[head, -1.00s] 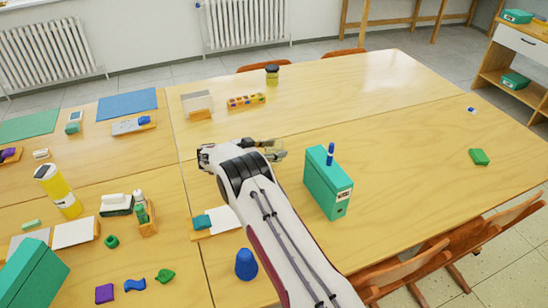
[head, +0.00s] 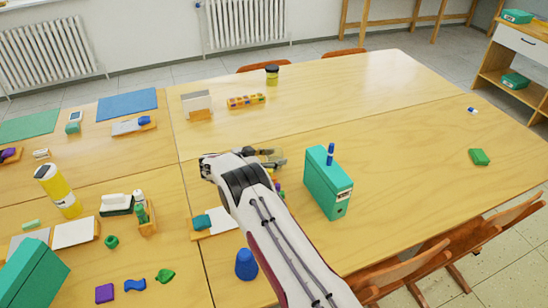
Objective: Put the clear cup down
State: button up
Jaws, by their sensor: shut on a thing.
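My gripper (head: 271,157) is at the end of my white arm, over the middle of the wooden table, left of the teal box file. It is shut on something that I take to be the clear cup. The cup is see-through and barely shows between the fingers, so I cannot make out its outline or tilt. I cannot tell whether its base touches the table (head: 330,100) or hangs just above it.
The teal box file (head: 328,185) with a blue marker (head: 330,154) on top stands close right of my gripper. A blue cup (head: 246,264) stands left of my arm. Small coloured pieces (head: 279,188) peek out beside my arm.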

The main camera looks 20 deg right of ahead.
jog(key=shift+f, duration=0.15)
jog(key=o, duration=1)
jog(key=shift+o, duration=0.2)
jog(key=shift+r, duration=0.2)
jog(key=v, duration=1.2)
